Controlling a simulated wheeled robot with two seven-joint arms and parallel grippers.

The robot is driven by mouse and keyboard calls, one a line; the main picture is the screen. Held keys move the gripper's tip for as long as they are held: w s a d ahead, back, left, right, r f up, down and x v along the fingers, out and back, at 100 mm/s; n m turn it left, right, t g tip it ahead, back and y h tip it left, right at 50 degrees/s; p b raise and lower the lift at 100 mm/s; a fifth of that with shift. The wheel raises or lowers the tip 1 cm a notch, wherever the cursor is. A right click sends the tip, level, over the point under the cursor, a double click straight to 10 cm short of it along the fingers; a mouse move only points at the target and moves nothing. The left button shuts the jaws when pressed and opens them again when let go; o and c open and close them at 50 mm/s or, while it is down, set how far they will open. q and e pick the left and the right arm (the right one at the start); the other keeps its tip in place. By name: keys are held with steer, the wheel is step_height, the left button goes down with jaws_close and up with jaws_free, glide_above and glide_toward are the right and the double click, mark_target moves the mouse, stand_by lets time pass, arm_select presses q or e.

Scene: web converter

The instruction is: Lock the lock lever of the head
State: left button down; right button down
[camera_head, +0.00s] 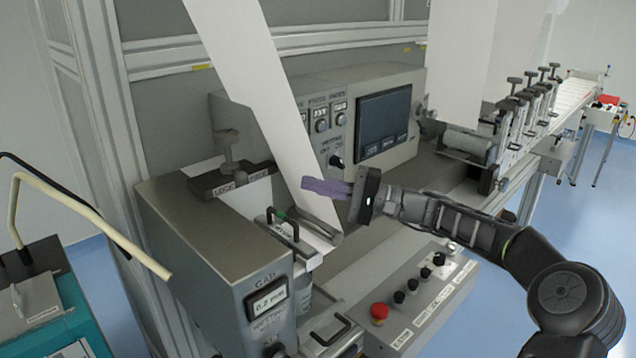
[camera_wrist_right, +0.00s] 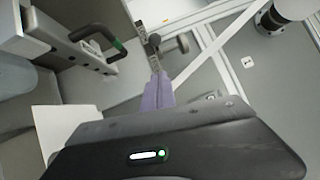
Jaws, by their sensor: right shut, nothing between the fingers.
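The lock lever (camera_head: 232,181) is a dark bar labelled LOCK, with a grey knob (camera_head: 228,142) standing upright above it. It sits on top of the grey head unit (camera_head: 190,225) at the left in the head view. My right gripper (camera_head: 306,187) comes in from the right with purple fingers shut and empty. In the right wrist view the shut fingers (camera_wrist_right: 158,92) point up toward metal parts. I cannot tell which of these is the lever. My left gripper is not in view.
A black handle (camera_head: 283,225) stands on the head's front. A button panel with a red stop button (camera_head: 379,312) lies below my arm. A control box with a screen (camera_head: 383,120) stands behind.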

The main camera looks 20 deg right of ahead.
steer(key=p, duration=0.2)
glide_toward(234, 172)
steer(key=w+d, duration=0.1)
steer(key=w, duration=0.2)
steer(key=a, duration=0.1)
steer(key=a+p, duration=0.1)
steer(key=a, duration=0.1)
steer(key=shift+s+a+r, duration=0.2)
steer(key=shift+s+a, duration=0.1)
steer(key=shift+s, duration=0.1)
